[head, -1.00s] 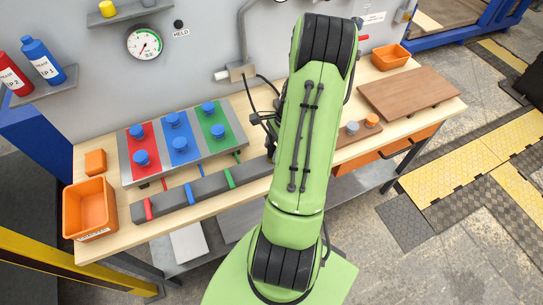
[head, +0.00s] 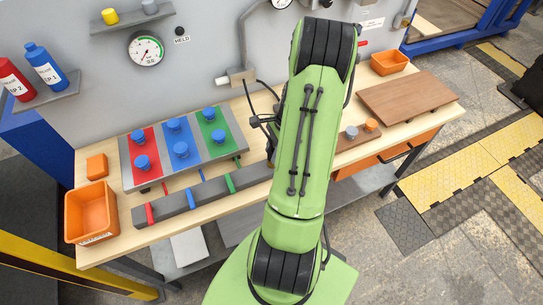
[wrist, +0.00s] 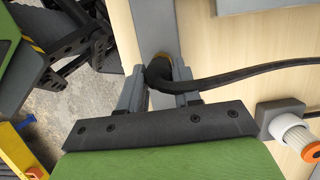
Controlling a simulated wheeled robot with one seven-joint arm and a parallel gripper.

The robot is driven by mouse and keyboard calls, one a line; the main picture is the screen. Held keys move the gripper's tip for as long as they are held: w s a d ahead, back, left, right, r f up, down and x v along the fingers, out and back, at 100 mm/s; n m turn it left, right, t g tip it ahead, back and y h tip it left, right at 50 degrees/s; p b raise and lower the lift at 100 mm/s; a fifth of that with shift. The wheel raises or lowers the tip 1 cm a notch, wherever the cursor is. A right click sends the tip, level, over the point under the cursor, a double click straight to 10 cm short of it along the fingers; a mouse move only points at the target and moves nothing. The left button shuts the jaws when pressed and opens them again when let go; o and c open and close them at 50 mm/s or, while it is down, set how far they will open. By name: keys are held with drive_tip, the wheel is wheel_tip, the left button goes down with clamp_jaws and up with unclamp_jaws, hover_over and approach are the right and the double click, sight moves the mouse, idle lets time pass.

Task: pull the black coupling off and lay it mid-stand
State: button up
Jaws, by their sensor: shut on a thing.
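In the wrist view the black coupling (wrist: 156,77) is between the two fingers of my gripper (wrist: 159,83), which is shut on it. A black hose (wrist: 240,76) runs from it to the right. A tan ring shows at its far end, over a grey strip (wrist: 164,22); I cannot tell whether the coupling is still seated there. In the head view my green arm hides the gripper and the coupling. A long grey bar (head: 207,196) with red, blue and green bands lies along the bench front. I cannot tell which thing is the stand.
A panel with red, blue and green strips (head: 180,143) and blue knobs lies on the bench. An orange bin (head: 92,211) stands at left, another (head: 389,61) at back right. A brown board (head: 407,97) lies at right. A white and orange fitting (wrist: 293,132) is near my gripper.

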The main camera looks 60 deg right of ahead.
drive_tip(key=shift+r+p, duration=0.8)
drive_tip(key=shift+r, duration=0.3)
wheel_tip(320, 180, up, 5)
drive_tip(key=p, duration=0.4)
drive_tip(key=shift+f, duration=0.25)
drive_tip(key=shift+w+f, duration=0.1)
